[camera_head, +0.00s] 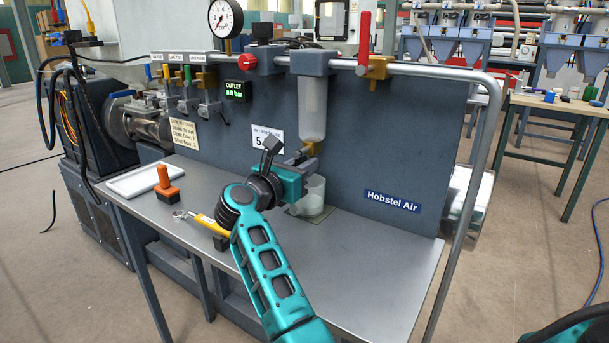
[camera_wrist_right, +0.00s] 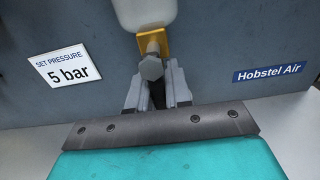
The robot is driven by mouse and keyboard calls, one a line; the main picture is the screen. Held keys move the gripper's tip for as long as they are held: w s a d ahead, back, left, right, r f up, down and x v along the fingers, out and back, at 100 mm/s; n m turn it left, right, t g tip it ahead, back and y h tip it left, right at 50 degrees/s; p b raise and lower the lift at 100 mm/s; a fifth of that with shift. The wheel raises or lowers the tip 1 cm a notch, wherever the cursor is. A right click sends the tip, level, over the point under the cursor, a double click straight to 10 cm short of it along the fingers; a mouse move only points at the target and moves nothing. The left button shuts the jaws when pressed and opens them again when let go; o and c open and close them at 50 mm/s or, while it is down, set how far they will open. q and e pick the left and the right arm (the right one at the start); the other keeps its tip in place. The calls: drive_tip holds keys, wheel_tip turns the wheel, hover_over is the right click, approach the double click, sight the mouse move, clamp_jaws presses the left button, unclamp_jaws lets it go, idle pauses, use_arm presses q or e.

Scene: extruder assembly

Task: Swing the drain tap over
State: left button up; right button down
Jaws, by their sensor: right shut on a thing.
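The drain tap (camera_head: 309,147) is a small brass piece under the clear filter bowl (camera_head: 312,108). In the right wrist view the tap (camera_wrist_right: 155,42) shows brass below the bowl (camera_wrist_right: 145,12), with a grey hexagonal end (camera_wrist_right: 151,68) pointing toward the camera. My right gripper (camera_head: 307,160) reaches up to the tap from the front. In the wrist view its fingers (camera_wrist_right: 158,88) are shut on the tap's lower part, which they partly hide. My left gripper is not in view.
A clear cup (camera_head: 313,196) stands below the tap on the bench (camera_head: 345,250). The panel (camera_head: 390,130) is close behind. The bench's right part is clear.

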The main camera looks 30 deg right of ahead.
drive_tip(key=c, duration=1.1)
unclamp_jaws()
drive_tip(key=shift+c, duration=0.2)
drive_tip(key=v, duration=1.3)
drive_tip(key=shift+p, duration=0.35)
